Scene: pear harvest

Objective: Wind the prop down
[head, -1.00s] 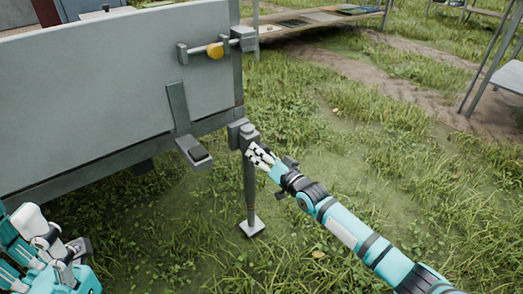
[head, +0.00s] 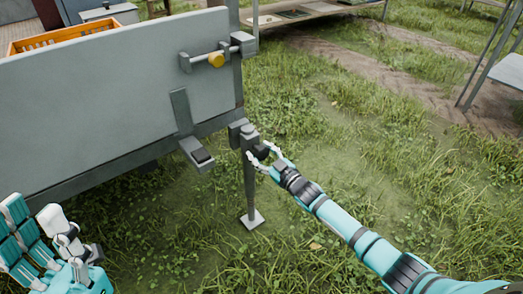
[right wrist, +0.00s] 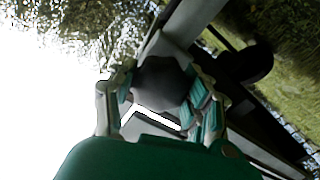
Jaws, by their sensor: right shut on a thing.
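The prop (head: 250,188) is a grey upright post under the trailer's corner, with a square foot plate (head: 252,219) down at the grass. A dark knob (head: 261,152) sticks out from its upper part. My right gripper (head: 259,158) has its fingers on both sides of this knob and is shut on it. In the right wrist view the dark rounded knob (right wrist: 160,82) sits between the fingers, with the grey post behind. My left gripper (head: 78,250) hangs at the lower left, away from the prop; its finger opening is unclear.
An orange crate (head: 60,37) shows behind the panel. Low tables stand at the back and right. Grass right of the prop is clear.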

